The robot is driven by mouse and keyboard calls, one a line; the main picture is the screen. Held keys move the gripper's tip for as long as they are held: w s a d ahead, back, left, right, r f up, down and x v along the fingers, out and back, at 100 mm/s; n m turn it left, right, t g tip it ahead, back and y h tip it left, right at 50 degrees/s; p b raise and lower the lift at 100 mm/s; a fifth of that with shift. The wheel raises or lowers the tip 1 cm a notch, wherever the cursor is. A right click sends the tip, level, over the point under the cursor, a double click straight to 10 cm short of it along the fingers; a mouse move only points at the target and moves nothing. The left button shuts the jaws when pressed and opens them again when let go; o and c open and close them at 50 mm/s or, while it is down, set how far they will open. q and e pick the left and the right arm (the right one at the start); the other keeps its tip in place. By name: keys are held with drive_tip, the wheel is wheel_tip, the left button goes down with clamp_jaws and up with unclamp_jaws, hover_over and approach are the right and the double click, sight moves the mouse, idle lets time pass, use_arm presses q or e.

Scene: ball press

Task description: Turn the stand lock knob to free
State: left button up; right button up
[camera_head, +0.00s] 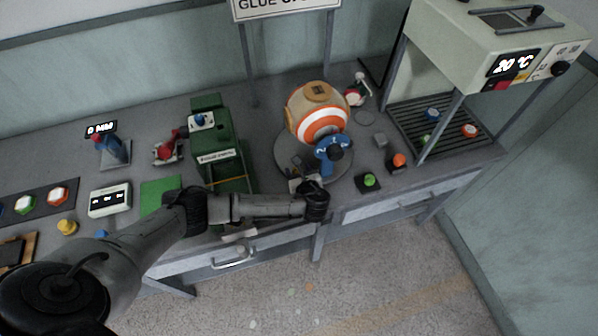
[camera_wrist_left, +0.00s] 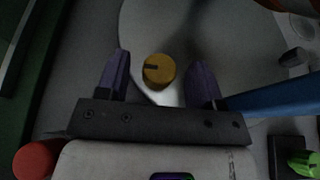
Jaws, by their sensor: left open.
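A yellow round knob (camera_wrist_left: 159,74) with a dark pointer mark shows in the left wrist view, on the pale edge of the grey round stand (camera_wrist_left: 215,30). The mark lies toward the left. My left gripper (camera_wrist_left: 160,86) is open, with one purple finger on each side of the knob and a gap to both. In the head view my left gripper (camera_head: 298,172) is over the front left of the stand (camera_head: 346,164). I cannot make out the knob there. An orange and white striped ball (camera_head: 318,112) sits on the stand. My right gripper is not in view.
A green press (camera_head: 215,145) stands to the left. Green (camera_head: 369,180) and orange (camera_head: 398,160) buttons lie to the right. A rack under a heater box (camera_head: 500,50) is at far right.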

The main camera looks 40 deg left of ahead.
use_arm(q)
drive_tip(key=c, duration=0.9)
drive_tip(key=shift+d+r+n+g+y+p, duration=0.1)
drive_tip(key=shift+r+n+g+y+p, duration=0.15)
drive_tip(key=shift+n+g+p, duration=0.45)
drive_tip(key=shift+w+f+n+g+y+p, duration=0.15)
drive_tip(key=shift+n+g+y+p, duration=0.2)
drive_tip(key=shift+n+g+p, duration=0.2)
drive_tip(key=shift+f+n+g, duration=0.1)
drive_tip(key=shift+n+g, duration=0.15)
drive_tip(key=shift+g, duration=0.1)
drive_tip(key=o, duration=0.9)
drive_tip(key=p+v, duration=0.2)
drive_tip(key=v, duration=1.1)
drive_tip(key=shift+d, duration=0.45)
